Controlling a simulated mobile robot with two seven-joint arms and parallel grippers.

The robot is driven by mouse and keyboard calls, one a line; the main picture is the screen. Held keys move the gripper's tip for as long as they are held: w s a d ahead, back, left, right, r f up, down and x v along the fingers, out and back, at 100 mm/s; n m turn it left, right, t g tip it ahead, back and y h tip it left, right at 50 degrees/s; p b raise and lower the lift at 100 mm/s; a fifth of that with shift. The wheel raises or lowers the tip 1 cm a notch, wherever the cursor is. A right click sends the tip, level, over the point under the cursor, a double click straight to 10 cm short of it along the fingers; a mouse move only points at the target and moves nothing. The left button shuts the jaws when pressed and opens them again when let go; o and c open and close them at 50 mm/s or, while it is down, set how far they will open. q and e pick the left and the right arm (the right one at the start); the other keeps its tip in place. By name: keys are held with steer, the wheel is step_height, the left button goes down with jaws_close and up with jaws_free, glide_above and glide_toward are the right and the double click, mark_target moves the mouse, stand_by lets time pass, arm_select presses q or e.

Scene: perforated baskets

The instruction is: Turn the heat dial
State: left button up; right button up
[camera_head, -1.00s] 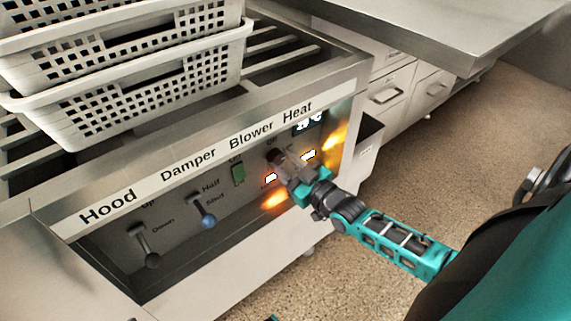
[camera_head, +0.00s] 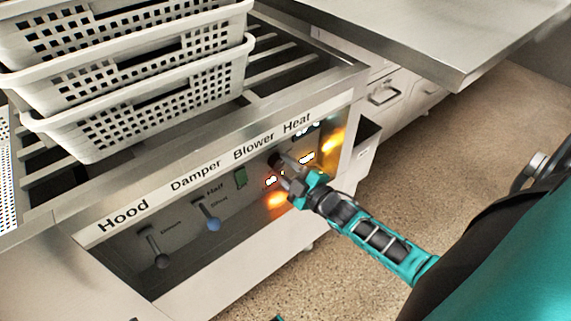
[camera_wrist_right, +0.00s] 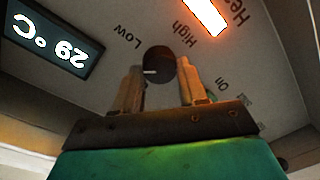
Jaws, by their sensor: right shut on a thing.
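The dark round heat dial (camera_head: 274,158) sits on the control panel below the word Heat. In the right wrist view the dial (camera_wrist_right: 158,62) has a small white mark at its lower left, and the printed words Low and High lie to either side. My right gripper (camera_head: 284,165) is at the panel. Its two fingers (camera_wrist_right: 157,85) are shut on the dial, one on each side. My left gripper is out of view.
The panel also carries a green Blower switch (camera_head: 240,177), a blue-tipped Damper lever (camera_head: 210,216) and a grey Hood lever (camera_head: 154,247). Stacked white perforated baskets (camera_head: 140,95) stand on the slatted top. A steel table (camera_head: 440,35) is at upper right. Orange light glows around the dial.

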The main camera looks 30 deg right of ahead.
steer(key=n, duration=0.4)
steer(key=shift+p, duration=0.3)
steer(key=n, duration=0.4)
steer(key=shift+h, duration=0.3)
steer(key=shift+n+b, duration=0.35)
steer(key=shift+n, duration=0.25)
steer(key=o, duration=1.1)
steer(key=shift+c, duration=0.2)
steer(key=shift+s, duration=0.1)
